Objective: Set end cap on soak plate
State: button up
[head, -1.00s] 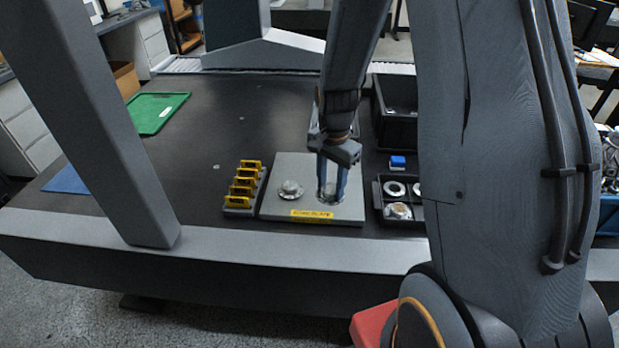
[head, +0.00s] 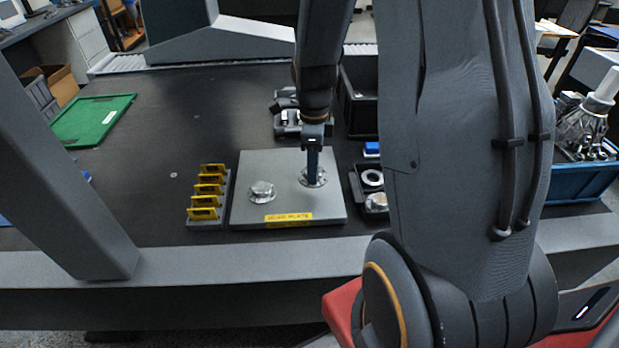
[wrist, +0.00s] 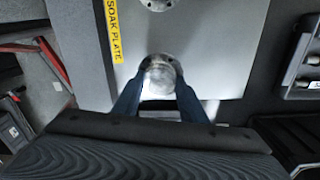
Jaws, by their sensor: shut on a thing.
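The soak plate (head: 285,198) is a flat grey slab with a yellow label on its front; it also fills much of the wrist view (wrist: 222,55). My gripper (head: 313,177) points down at the plate's right half. It is shut on a round, flanged metal end cap (head: 322,181). In the wrist view the end cap (wrist: 159,78) sits between the two blue-grey fingers (wrist: 158,92). I cannot tell whether it touches the plate. A similar metal cap (head: 262,190) stands on the plate's left half and shows at the top of the wrist view (wrist: 158,4).
A rack of yellow pieces (head: 207,200) stands left of the plate. A black tray (head: 356,190) with metal parts and a small blue block (head: 371,149) are at its right. A dark bin (head: 358,105) is behind.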

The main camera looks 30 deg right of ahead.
jog(key=shift+f, duration=2.35)
jog(key=shift+f, duration=0.15)
jog(key=o, duration=1.2)
